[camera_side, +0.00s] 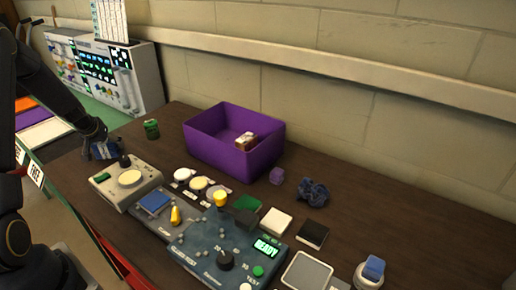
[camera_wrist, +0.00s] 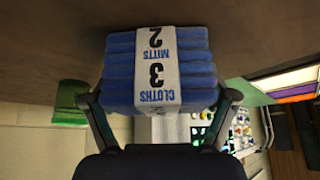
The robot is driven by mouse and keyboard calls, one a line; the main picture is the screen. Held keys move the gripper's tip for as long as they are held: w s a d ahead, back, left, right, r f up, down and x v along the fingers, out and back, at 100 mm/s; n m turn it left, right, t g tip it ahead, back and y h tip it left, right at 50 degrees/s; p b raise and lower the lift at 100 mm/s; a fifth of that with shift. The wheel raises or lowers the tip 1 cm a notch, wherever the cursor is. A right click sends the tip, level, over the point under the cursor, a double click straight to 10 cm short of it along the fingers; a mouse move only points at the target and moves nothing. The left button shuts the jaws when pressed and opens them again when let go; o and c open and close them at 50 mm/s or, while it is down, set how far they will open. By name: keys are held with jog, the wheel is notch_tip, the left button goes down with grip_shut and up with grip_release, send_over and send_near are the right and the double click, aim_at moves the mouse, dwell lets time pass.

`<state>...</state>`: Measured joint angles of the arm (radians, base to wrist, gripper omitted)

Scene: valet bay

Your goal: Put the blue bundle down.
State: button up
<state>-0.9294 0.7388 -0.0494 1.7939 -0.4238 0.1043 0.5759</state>
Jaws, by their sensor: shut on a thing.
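The blue bundle (camera_wrist: 195,70) is a stack of folded blue cloths with a white paper band (camera_wrist: 157,66) reading "3 cloths 2 mitts". It fills the upper middle of the wrist view. My gripper (camera_wrist: 160,98) is shut on it, one finger on each side. In the side view my gripper (camera_side: 98,140) is at the far left of the dark table, and the bundle (camera_side: 107,151) shows small and partly hidden beneath it. It is beside the grey box with a round cream disc (camera_side: 130,178). I cannot tell whether the bundle touches the table.
A green can (camera_side: 152,129) stands right of my gripper. A purple bin (camera_side: 232,160) holds a small box. The blue-grey control panel (camera_side: 212,262), several small pads and a dark blue crumpled thing (camera_side: 313,192) lie further right. Bare table (camera_side: 400,220) shows at right.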

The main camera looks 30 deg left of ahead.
jog(key=shift+f, duration=0.1)
jog(key=o, duration=1.1)
jog(key=shift+c, duration=0.2)
